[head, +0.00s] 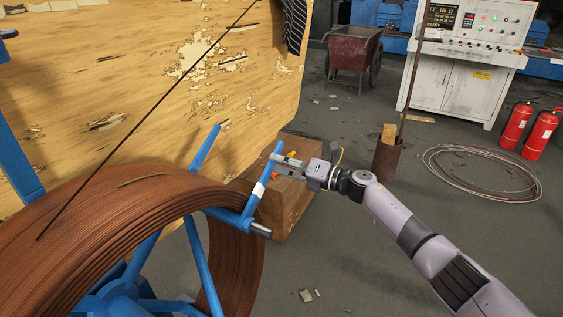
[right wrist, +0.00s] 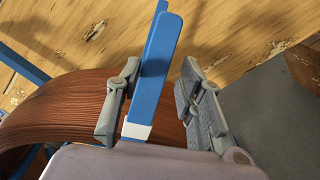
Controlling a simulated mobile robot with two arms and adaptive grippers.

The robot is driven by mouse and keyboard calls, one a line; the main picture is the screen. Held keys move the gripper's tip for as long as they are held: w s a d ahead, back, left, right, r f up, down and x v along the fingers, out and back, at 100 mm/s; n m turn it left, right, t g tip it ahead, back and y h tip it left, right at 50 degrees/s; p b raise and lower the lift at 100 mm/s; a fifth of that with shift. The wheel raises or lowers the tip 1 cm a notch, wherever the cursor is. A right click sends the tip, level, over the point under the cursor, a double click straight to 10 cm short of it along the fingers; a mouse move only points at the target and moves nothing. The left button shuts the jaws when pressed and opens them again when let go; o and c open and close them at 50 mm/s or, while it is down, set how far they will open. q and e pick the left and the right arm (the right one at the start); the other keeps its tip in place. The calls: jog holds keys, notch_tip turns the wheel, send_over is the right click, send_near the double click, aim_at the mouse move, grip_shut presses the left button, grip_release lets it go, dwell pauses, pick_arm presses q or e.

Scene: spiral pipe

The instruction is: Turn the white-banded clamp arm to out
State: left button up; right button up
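The white-banded clamp arm (head: 258,190) is a blue bar at the near right edge of the coil of brown wire (head: 120,215). In the head view it slants up and right from a stub with a grey end. My right gripper (head: 277,163) is at its upper part, above the white band. In the right wrist view the blue bar (right wrist: 158,65) lies between the fingers of my right gripper (right wrist: 160,78). The fingers are open: the left one is close to the bar, perhaps touching, and a gap shows at the right one. My left gripper is not in view.
Another blue arm (head: 204,148) stands at the coil's far side. A worn wooden panel (head: 150,90) rises behind, with a brown wooden box (head: 290,215) on the floor beyond the clamp arm. A rusty bin (head: 388,160) stands right. Floor in front is mostly clear.

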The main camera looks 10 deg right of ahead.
jog(key=shift+o, duration=0.8)
jog(key=shift+r, duration=0.1)
jog(key=shift+a, duration=0.1)
jog(key=v, duration=1.2)
